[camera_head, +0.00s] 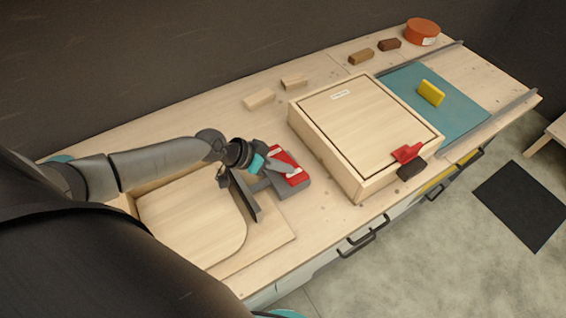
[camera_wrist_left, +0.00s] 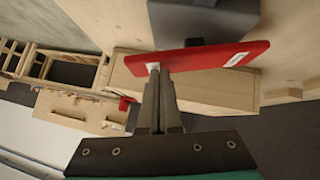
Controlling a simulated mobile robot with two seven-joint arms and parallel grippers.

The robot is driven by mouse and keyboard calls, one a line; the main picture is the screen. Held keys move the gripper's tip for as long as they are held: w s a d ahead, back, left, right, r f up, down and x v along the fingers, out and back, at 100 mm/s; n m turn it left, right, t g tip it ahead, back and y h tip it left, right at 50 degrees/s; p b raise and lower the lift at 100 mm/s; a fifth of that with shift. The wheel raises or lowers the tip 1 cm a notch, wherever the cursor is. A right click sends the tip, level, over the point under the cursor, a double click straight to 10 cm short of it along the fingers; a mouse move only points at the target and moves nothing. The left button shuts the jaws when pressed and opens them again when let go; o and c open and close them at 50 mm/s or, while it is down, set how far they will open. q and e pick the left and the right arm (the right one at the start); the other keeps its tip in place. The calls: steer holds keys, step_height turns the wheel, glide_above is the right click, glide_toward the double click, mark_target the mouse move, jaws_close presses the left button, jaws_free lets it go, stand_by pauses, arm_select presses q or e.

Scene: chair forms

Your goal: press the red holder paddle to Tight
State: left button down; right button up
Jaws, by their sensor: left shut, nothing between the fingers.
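The red holder paddle (camera_head: 290,167) sits on a dark grey holder block (camera_head: 292,190) on the bench, right of a pale wooden chair panel (camera_head: 190,218). In the left wrist view the paddle (camera_wrist_left: 205,58) is a flat red bar with small white labels near both ends. My left gripper (camera_head: 286,165) is shut and empty, with its fingertips at the paddle. In the left wrist view the closed fingertips (camera_wrist_left: 160,72) overlap the paddle's left-end label; I cannot tell whether they touch. My right gripper is not in view.
A wooden box (camera_head: 360,125) with a red latch (camera_head: 407,153) stands to the right. Behind are small wooden blocks (camera_head: 259,98), and further right a blue mat (camera_head: 430,100) with a yellow block (camera_head: 431,93) and an orange round tub (camera_head: 422,32). Bare bench lies between holder and box.

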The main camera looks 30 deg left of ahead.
mark_target(289, 181)
arm_select(q)
steer(key=shift+s+d+f+y+p, duration=0.1)
steer(key=shift+s+d+y+p, duration=0.15)
steer(key=shift+p, duration=0.4)
steer(key=shift+d+m+y+p, duration=0.15)
steer(key=shift+m+y+p, duration=0.2)
steer(key=shift+p, duration=0.4)
steer(key=shift+s+d+f+m+t+p, duration=0.1)
steer(key=shift+d+f+m+t+p, duration=0.2)
steer(key=shift+t+p, duration=0.3)
steer(key=shift+s+d+f, duration=0.1)
steer(key=shift+s+f, duration=0.05)
steer(key=shift+f, duration=0.2)
steer(key=shift+s+d+f+b, duration=0.2)
steer(key=shift+d+f+b, duration=0.2)
steer(key=shift+f, duration=0.2)
steer(key=shift+s+d+f, duration=0.1)
steer(key=shift+s+f, duration=0.05)
